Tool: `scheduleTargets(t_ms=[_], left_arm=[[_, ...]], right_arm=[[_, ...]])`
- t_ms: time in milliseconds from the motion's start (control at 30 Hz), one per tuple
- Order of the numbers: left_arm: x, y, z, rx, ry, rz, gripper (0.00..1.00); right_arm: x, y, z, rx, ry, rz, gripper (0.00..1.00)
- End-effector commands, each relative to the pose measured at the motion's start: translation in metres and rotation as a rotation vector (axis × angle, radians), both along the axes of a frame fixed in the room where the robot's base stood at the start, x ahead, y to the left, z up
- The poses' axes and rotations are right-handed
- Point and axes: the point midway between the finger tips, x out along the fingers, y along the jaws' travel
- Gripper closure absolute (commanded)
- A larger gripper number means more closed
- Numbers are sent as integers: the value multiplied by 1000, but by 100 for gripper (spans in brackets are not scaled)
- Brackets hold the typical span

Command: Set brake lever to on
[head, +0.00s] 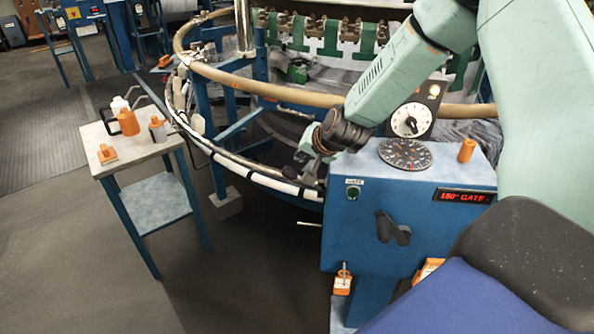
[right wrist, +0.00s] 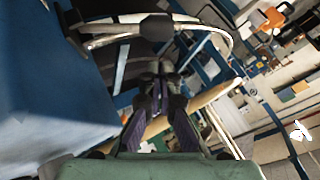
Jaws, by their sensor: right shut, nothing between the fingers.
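My right gripper (head: 308,165) is beside the upper left edge of the blue control box (head: 350,235), in front of the loom's ring. In the right wrist view its fingers (right wrist: 158,80) are together, with nothing between them. Beyond the fingertips there, a dark knob (right wrist: 157,27) sits on a bar from the left, apart from them; I cannot tell if it is the brake lever. In the head view a black handle (head: 392,228) is on the box's front, and a thin pale rod (head: 308,224) sticks out at its left. No brake label is readable. My left gripper is out of view.
The box top carries a round dark dial (head: 405,154), an orange cylinder (head: 466,150) and a white-faced dial (head: 410,120). The loom's wooden ring (head: 235,82) curves behind. A small table (head: 140,150) with bottles stands left. Open floor lies between table and box.

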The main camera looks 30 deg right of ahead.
Motion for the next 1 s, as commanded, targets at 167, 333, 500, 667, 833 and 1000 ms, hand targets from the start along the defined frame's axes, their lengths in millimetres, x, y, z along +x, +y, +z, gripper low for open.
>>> scheduleTargets(t_ms=[167,333,500,667,833,1000], left_arm=[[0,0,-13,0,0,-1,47],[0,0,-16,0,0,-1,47],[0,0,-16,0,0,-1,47],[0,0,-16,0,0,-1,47],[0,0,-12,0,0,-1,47],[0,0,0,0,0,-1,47]], right_arm=[[3,9,-18,-2,-1,1,100],[4,13,-23,0,-1,0,100],[4,13,-23,1,-2,-1,100],[4,13,-23,1,-1,-1,100],[4,14,-22,-6,3,0,100],[5,15,-23,-29,25,1,100]])
